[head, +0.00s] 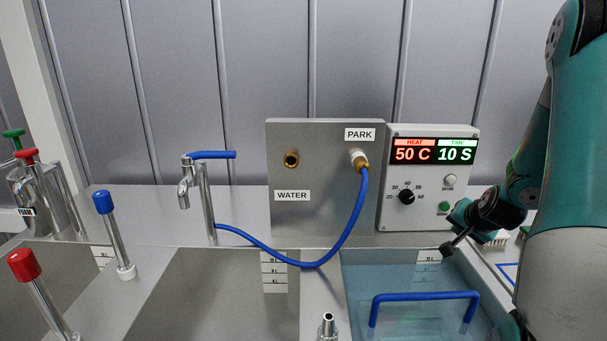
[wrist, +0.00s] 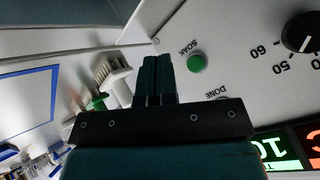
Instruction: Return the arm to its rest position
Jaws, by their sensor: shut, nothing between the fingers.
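My gripper (head: 447,249) is at the right in the head view, in front of the lower right part of the white control box (head: 384,183). It points down and to the left, above the back right of the water bath (head: 425,275). In the wrist view its two dark teal fingers (wrist: 158,75) are together, with nothing between them. The green SOAK button (wrist: 197,63) shows to the right of the fingertips, and also in the head view (head: 444,206). The arm's links fill the right edge of the head view.
The box reads 50 C and 10 S. A blue hose (head: 318,264) runs from the tap (head: 207,195) to the PARK fitting (head: 359,160). A blue handle (head: 425,296) stands in the bath. Red (head: 24,265) and blue (head: 103,202) knobbed posts are at left.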

